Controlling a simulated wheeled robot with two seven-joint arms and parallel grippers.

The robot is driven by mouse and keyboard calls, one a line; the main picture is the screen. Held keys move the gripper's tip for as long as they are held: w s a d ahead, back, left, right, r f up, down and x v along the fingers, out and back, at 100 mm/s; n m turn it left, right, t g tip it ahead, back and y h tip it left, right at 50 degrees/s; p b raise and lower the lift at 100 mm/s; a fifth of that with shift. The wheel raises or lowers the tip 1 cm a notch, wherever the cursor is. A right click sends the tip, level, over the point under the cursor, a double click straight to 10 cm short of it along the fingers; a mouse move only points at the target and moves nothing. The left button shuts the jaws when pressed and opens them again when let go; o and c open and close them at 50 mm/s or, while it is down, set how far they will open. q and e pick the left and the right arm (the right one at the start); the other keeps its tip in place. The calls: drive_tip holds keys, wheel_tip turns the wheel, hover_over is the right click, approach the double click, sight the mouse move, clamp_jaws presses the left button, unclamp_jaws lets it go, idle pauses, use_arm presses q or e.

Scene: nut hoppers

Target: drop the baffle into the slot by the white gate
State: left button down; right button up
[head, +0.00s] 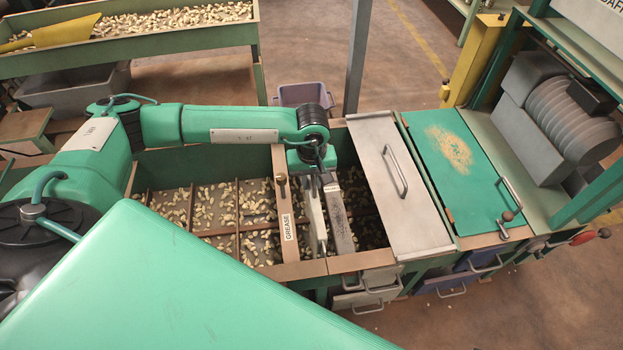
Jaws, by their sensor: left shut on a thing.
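My left gripper (322,184) reaches in from the left and points down over the long green nut hopper (215,162). It is shut on the baffle (341,222), a narrow grey plate with dark marks, held over the hopper's right part. The baffle's lower edge is hard to make out, so I cannot tell if it touches the slot. The white gate (367,298) is a pale drawer-like piece with a handle, low on the hopper's front, right of the gripper. My right gripper is not in view.
A brown board marked GREASE (288,225) crosses the hopper just left of the gripper. A grey lid (385,170) with a handle lies close on the right, then a green lid (470,165). Blue gates (447,282) sit lower right. A nut trough (150,45) stands behind.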

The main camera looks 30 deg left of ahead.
use_arm(q)
drive_tip(key=shift+f+b, duration=0.95)
drive_tip(key=shift+f, duration=0.4)
drive_tip(key=c, duration=1.2)
unclamp_jaws()
drive_tip(key=shift+o, duration=0.2)
wheel_tip(320, 180, up, 14)
drive_tip(key=p, duration=0.3)
